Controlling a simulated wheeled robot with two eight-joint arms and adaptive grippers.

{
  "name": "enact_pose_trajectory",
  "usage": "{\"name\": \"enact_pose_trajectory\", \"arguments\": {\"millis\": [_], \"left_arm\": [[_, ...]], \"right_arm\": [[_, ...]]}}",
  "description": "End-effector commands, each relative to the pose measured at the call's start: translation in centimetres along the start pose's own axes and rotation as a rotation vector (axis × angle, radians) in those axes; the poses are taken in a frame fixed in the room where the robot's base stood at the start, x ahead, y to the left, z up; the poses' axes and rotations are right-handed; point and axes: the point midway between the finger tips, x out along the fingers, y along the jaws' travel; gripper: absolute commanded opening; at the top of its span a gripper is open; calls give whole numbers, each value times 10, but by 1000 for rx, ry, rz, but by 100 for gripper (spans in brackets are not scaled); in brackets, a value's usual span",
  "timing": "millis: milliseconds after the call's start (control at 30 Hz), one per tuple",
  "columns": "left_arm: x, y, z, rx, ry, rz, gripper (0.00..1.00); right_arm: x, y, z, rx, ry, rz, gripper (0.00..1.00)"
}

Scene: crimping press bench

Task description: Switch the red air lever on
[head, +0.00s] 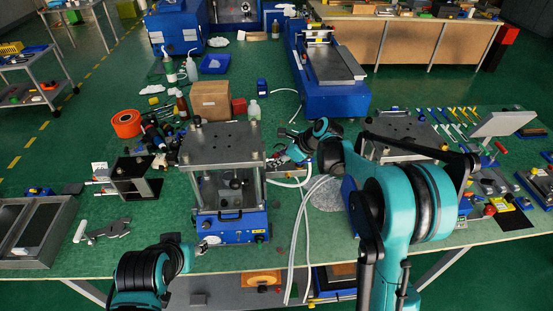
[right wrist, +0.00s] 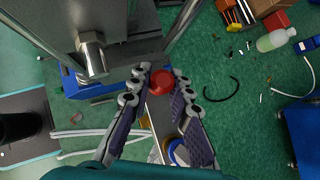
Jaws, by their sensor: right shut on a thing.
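The red air lever shows in the right wrist view as a round red knob (right wrist: 161,81) on a grey block beside the press. My right gripper (right wrist: 157,88) has its two fingers on either side of the knob, shut on it. In the head view my right gripper (head: 287,140) is at the right side of the press (head: 222,143), and I cannot make out the knob clearly there. My left gripper (head: 200,247) is low in front of the press, apart from the lever; its fingers are too small to tell open or shut.
White hoses (head: 304,230) run down over the bench's front edge beside the press. A brown box (head: 210,100), an orange spool (head: 126,123) and bottles stand behind it. A grey tray (head: 40,232) is at the left. My right arm hides part of the right side.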

Motion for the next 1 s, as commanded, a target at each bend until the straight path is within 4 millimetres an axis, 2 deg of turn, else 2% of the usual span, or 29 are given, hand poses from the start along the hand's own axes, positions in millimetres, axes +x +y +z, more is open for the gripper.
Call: {"name": "enact_pose_trajectory", "arguments": {"millis": [300,800,833,867,1000], "left_arm": [[-5,0,-4,0,0,0,44],[-5,0,-4,0,0,0,44],[-5,0,-4,0,0,0,44],[-5,0,-4,0,0,0,44],[-5,0,-4,0,0,0,44]], "right_arm": [[2,-6,3,58,45,73,0],[3,-7,3,66,52,83,0],[3,-7,3,66,52,83,24],[3,-7,3,66,52,83,29],[3,-6,3,66,52,84,29]]}}
